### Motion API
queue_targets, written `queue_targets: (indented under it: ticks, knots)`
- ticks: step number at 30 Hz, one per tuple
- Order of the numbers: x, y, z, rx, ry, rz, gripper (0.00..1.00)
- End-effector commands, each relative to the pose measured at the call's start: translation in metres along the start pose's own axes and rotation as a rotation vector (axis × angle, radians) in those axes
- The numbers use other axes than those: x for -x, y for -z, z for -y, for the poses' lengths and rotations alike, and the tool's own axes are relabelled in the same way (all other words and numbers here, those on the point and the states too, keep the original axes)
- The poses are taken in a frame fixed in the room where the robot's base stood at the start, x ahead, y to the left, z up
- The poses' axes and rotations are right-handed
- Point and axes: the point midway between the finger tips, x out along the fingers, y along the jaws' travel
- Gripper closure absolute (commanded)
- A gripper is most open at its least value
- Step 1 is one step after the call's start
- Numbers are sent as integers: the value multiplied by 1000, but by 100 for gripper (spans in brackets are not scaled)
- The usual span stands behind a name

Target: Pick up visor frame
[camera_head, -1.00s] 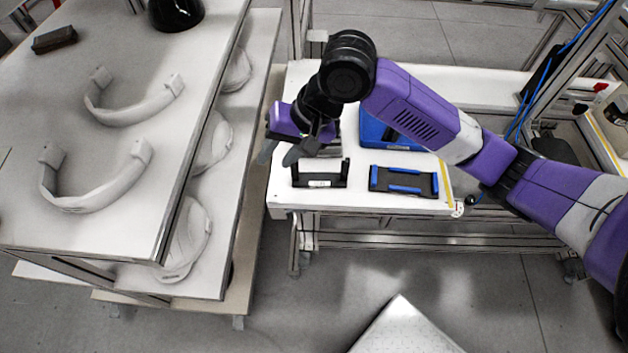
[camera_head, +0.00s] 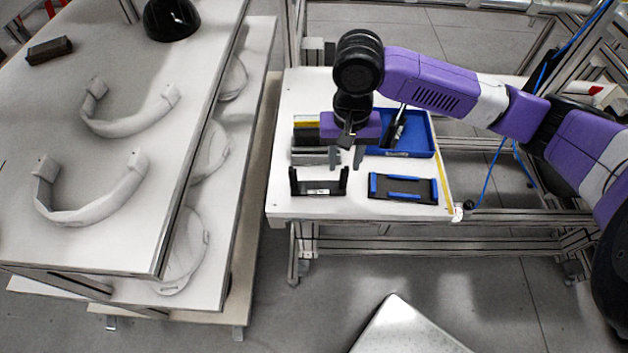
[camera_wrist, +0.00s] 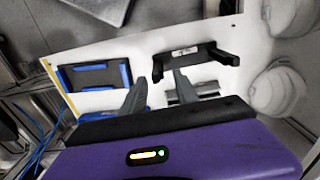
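Two pale, U-shaped visor frames lie on the white table at the left in the head view: a nearer visor frame (camera_head: 90,212) and a farther visor frame (camera_head: 128,122). My gripper (camera_head: 347,158) is over the other white worktable, well to their right, and points down. It is empty, with its two fingers apart. In the wrist view, the fingers of my gripper (camera_wrist: 160,88) stand apart with white tabletop between them. Neither visor frame can be made out in the wrist view.
Below my gripper, a black bracket (camera_head: 318,190), a blue-and-black holder (camera_head: 403,188) and a blue tray (camera_head: 421,139) stand on the worktable (camera_head: 290,110). A black helmet shell (camera_head: 170,18) and a dark block (camera_head: 49,50) are on the left table (camera_head: 120,250). Round pale pieces (camera_head: 184,255) lie on its lower shelf.

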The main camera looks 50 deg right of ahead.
Motion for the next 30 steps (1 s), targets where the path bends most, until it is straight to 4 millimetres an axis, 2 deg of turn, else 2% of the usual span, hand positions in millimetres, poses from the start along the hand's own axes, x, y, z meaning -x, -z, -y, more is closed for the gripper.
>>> queue_targets:
  ticks: [18,26,30]
  knots:
    - [-69,3,-8,0,-1,0,64]
    - [-72,2,-8,1,2,-1,64]
    - [-72,2,-8,1,1,-1,87]
